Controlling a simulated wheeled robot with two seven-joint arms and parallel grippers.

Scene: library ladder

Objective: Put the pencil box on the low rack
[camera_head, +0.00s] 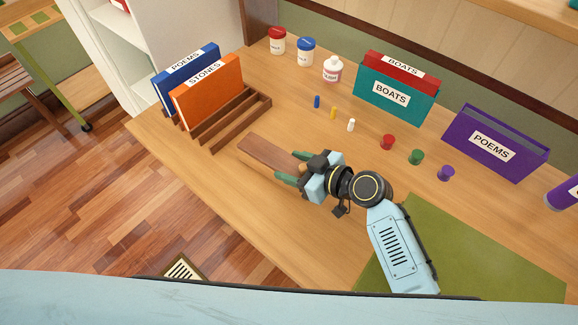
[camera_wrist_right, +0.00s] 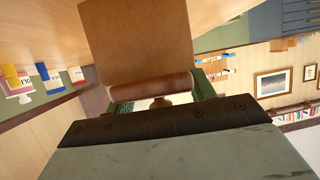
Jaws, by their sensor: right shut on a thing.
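My right gripper (camera_head: 300,168) is shut on a long flat brown wooden piece, which I take for the pencil box (camera_head: 268,151). It reaches out to the left of the fingers, over the desk. In the right wrist view the brown piece (camera_wrist_right: 140,40) fills the top middle, with a rounded bar and small knob at the fingers (camera_wrist_right: 160,100). I cannot tell whether it touches the desk. A low brown slotted rack (camera_head: 242,121) stands at the desk's left end. It holds a blue POEMS binder (camera_head: 183,77) and an orange STONES binder (camera_head: 210,95). My left gripper is not in view.
Jars (camera_head: 306,52), small coloured pegs (camera_head: 333,113) and cups (camera_head: 387,142) stand along the back. A teal BOATS binder (camera_head: 385,102) and purple POEMS holder (camera_head: 495,145) stand behind them. A green mat (camera_head: 480,255) lies front right.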

